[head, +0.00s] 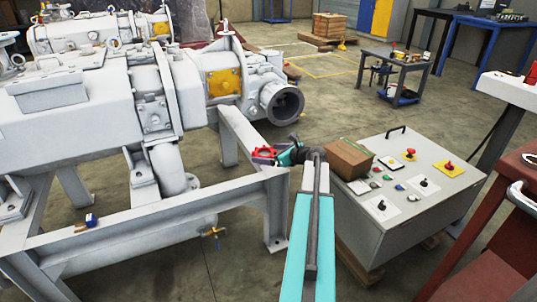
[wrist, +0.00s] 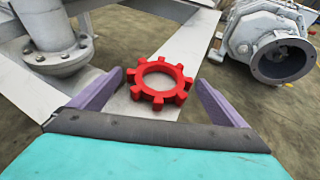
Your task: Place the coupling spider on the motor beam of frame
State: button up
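The coupling spider (wrist: 142,83) is a red toothed ring with an open centre. It lies flat over the pale grey motor beam of the frame (wrist: 178,52); it appears to rest on it, though contact is hard to confirm. In the head view the spider (head: 263,152) is at the beam's near right corner, just left of my gripper (head: 276,154). In the wrist view my gripper (wrist: 160,78) has its two purple fingers spread either side of the spider, with a visible gap at each side. The fingers are open and not gripping it.
The grey vacuum pump (head: 75,105) fills the left, with its round flange port (head: 283,103) behind my gripper. A control box (head: 400,205) with buttons and a cardboard box (head: 349,158) stand close right. A small blue item (head: 91,220) lies on the front beam.

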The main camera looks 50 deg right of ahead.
jog(key=shift+r, duration=0.1)
dwell(0.3)
jog(key=shift+s+r, duration=0.2)
jog(key=shift+s, duration=0.15)
jog(key=p+v, duration=0.3)
jog(key=v, duration=0.8)
jog(key=shift+p, duration=0.35)
jog(key=shift+s, duration=0.15)
